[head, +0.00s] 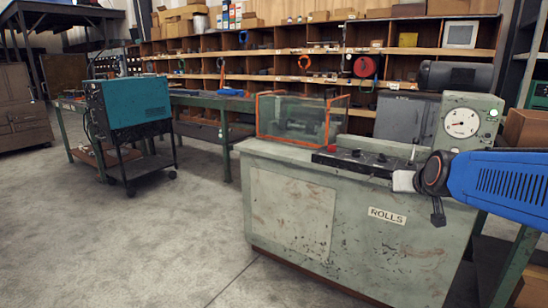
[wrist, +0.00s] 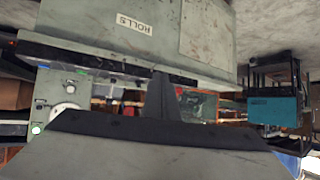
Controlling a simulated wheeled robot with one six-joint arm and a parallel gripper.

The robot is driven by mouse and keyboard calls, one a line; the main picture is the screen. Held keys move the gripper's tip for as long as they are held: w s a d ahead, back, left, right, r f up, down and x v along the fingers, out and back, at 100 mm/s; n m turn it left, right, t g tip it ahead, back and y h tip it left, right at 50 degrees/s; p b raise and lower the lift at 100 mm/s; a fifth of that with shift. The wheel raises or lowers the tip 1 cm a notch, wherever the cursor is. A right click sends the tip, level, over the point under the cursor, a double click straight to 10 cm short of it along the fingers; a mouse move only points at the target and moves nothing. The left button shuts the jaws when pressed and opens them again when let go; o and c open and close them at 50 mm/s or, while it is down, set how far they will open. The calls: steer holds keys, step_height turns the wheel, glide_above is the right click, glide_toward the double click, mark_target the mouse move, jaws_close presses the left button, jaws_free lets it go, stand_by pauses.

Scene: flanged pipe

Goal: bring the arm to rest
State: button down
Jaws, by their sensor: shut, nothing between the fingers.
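My gripper (wrist: 161,76) shows in the wrist view as a dark grey body with its fingers together in a narrow wedge. It is shut and nothing shows between the fingers. That view is upside down and looks at the front of the grey-green machine marked ROLLS. In the head view my blue arm (head: 505,186) reaches in from the right edge, its dark wrist end in front of the machine's right part. The exact fingertips are hard to make out there. The machine (head: 290,215) also shows in the wrist view (wrist: 200,30). I cannot tell the gap between my gripper and it.
A clear guard box with orange edges (head: 300,117) and a dial gauge (head: 462,123) stand on the machine. A teal unit on a cart (head: 127,104) is at the left, before a green bench. Shelves (head: 280,50) line the back. The floor (head: 120,240) at left front is clear.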

steer(key=s+a+f+g, duration=0.2)
steer(key=s+f, duration=0.2)
steer(key=s, duration=0.5)
steer(key=s+a+f+n+g, duration=0.1)
steer(key=s+f, duration=0.4)
steer(key=s, duration=0.5)
steer(key=s+a+f+g+y, duration=0.1)
steer(key=s+a+f+g, duration=0.2)
steer(key=s, duration=0.7)
steer(key=shift+a+f+n+g, duration=0.25)
steer(key=shift+f+n+g, duration=0.05)
steer(key=shift+f, duration=0.55)
